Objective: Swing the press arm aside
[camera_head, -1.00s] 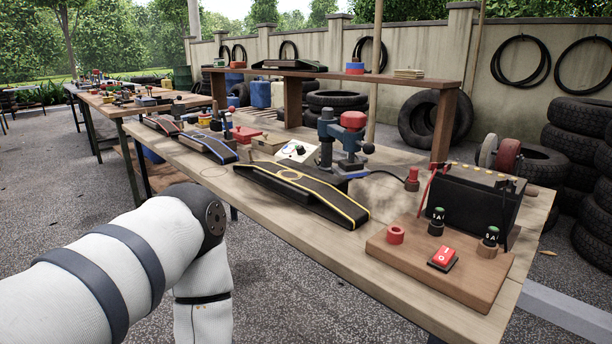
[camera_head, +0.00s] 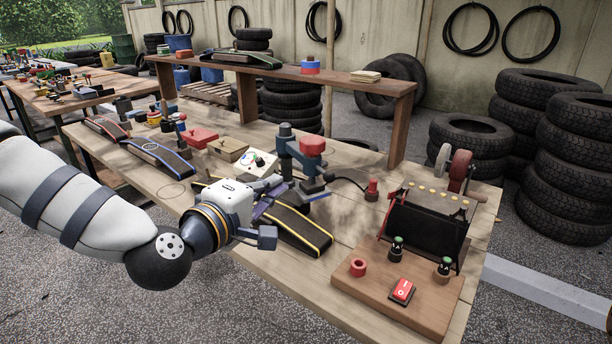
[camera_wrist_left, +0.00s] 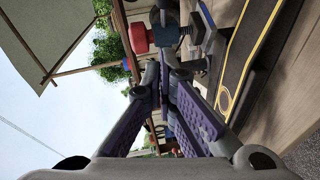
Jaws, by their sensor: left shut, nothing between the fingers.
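The press stands on the workbench behind my left gripper, with a blue-grey column (camera_head: 285,138) and a press arm (camera_head: 297,154) reaching right to a red head (camera_head: 313,146). In the left wrist view the red head (camera_wrist_left: 139,38) appears beyond the fingertips, turned sideways. My left gripper (camera_head: 284,188) is shut and empty, in front of the press and above the black yellow-edged ramp. Its purple fingers come together in the left wrist view (camera_wrist_left: 164,76). The gripper partly hides the press base, and contact with the press cannot be told. My right gripper is not in view.
The black ramp (camera_head: 303,228) lies under the gripper. A wooden switch board (camera_head: 373,290) and a black box (camera_head: 425,228) stand to the right. A raised shelf (camera_head: 350,84) runs behind.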

